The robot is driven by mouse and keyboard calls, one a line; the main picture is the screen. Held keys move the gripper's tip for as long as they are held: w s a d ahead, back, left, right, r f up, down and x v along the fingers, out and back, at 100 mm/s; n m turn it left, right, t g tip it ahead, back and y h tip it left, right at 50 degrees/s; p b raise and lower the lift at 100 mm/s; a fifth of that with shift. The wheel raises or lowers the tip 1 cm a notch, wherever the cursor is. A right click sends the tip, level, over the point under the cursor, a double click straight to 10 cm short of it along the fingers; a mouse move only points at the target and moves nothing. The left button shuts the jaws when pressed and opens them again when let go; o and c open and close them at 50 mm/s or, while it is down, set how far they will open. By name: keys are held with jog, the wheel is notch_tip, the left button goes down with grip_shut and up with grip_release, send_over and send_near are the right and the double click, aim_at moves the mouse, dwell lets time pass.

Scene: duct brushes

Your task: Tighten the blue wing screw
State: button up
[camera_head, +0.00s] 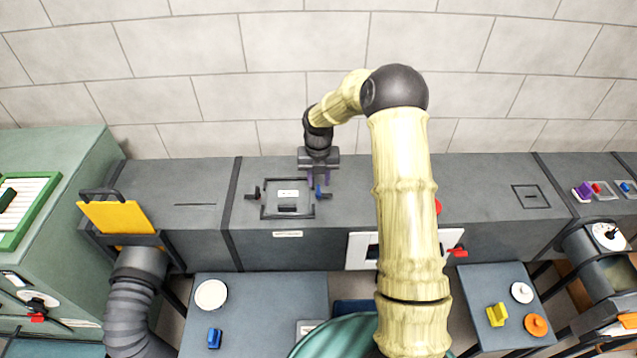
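The blue wing screw (320,192) stands at the right side of a dark rectangular frame (264,212) on top of the grey duct. A dark wing screw (254,193) with a red spot sits at the frame's left side. My gripper (319,179) points down just above and behind the blue wing screw. Its two purple fingers appear apart, with no object visible between them. Whether a finger touches the screw is too small to tell. The screw's upper part is close to the fingertips and may be partly hidden.
A yellow plate (117,216) stands in a slot at the duct's left. Two small tables in front hold a blue block (214,338), a yellow block (497,314) and discs.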

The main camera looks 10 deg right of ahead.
aim_at(319, 189)
jog(key=shift+f+p, duration=0.35)
jog(key=shift+f, duration=1.4)
jog(key=shift+c, duration=0.4)
grip_shut()
